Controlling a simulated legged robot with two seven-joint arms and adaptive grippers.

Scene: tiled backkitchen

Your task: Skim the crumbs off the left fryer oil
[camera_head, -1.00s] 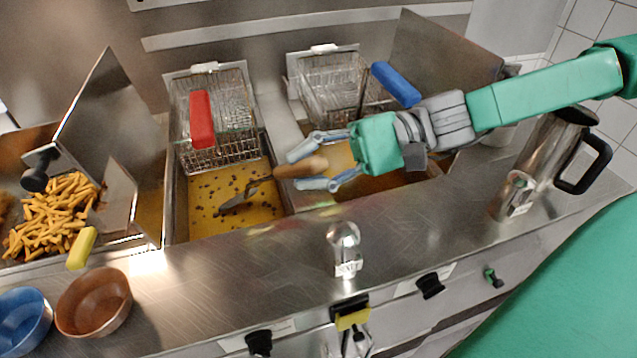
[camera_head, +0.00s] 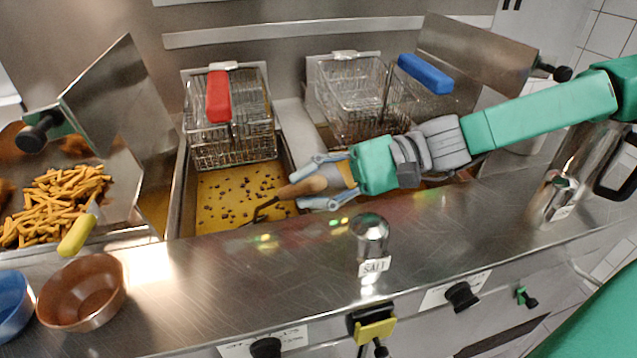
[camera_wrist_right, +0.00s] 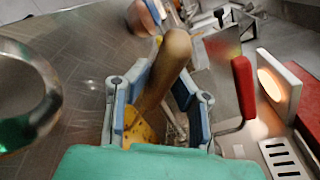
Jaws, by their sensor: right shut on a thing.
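The left fryer's oil (camera_head: 222,196) is yellow, with many dark crumbs scattered on it. Its basket with a red handle (camera_head: 218,97) hangs at the back of the vat. My right gripper (camera_head: 308,184) is shut on the wooden handle of the skimmer (camera_head: 302,188), at the right edge of the left vat. The skimmer's dark end reaches down to the left at the oil's front right; its head is mostly hidden. In the right wrist view the wooden handle (camera_wrist_right: 167,70) stands between the fingers (camera_wrist_right: 160,105). My left gripper is not in view.
A right fryer basket with a blue handle (camera_head: 425,74) stands behind my right arm. A salt shaker (camera_head: 370,238) stands on the steel counter. Fries (camera_head: 60,195), a yellow handle (camera_head: 77,235), a brown bowl (camera_head: 82,292) and a blue bowl (camera_head: 12,302) are at left. A metal jug (camera_head: 560,185) stands at right.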

